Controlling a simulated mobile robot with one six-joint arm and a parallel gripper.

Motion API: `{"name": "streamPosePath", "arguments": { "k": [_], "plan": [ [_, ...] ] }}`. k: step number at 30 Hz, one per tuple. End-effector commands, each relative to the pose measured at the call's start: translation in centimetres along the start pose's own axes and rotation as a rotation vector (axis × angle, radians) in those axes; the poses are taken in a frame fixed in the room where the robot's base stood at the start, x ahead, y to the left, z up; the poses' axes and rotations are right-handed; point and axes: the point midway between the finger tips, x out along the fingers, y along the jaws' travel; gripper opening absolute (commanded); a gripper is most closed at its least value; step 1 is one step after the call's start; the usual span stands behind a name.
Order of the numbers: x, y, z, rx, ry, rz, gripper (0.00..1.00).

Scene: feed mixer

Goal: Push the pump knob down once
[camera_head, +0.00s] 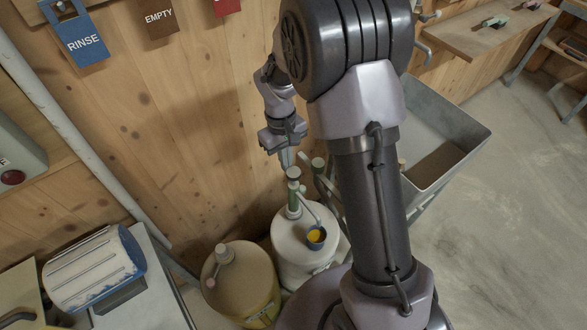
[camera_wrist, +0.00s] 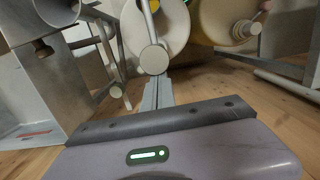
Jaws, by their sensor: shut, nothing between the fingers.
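The pump knob (camera_head: 293,172) is a pale green-grey disc on top of the green pump (camera_head: 294,197), which stands upright on the lid of a white drum (camera_head: 302,252). My gripper (camera_head: 285,158) points down just above the knob, its fingers shut and empty. In the wrist view the knob (camera_wrist: 153,60) is right in front of the shut fingertips (camera_wrist: 157,82). I cannot tell whether they touch it. A small cup with yellow inside (camera_head: 316,237) is at the lower end of the pump's spout.
A second, yellowish drum (camera_head: 240,283) with its own pump top (camera_head: 224,254) stands to the left. A grey metal bin (camera_head: 445,140) stands to the right behind my arm. The wooden wall (camera_head: 180,110) is close behind the pump. A blue-and-white roller-like object (camera_head: 92,270) is at left.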

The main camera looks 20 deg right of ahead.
Motion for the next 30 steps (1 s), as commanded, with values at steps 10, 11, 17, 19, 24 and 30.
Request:
{"name": "streamPosePath", "arguments": {
  "k": [10, 11, 17, 19, 24, 30],
  "plan": [
    [-5.2, 0.0, 0.0, 0.000, 0.003, 0.001, 0.00],
    [-6.0, 0.0, 0.0, 0.000, 0.002, 0.001, 0.00],
    [-10.9, 0.0, 0.0, 0.000, 0.002, 0.001, 0.00],
    [-12.7, 0.0, 0.0, -0.001, 0.003, 0.001, 0.00],
    [-15.8, 0.0, 0.0, 0.000, 0.001, 0.001, 0.00],
    [-17.4, 0.0, 0.0, 0.000, 0.000, 0.000, 0.00]
  ]
}}
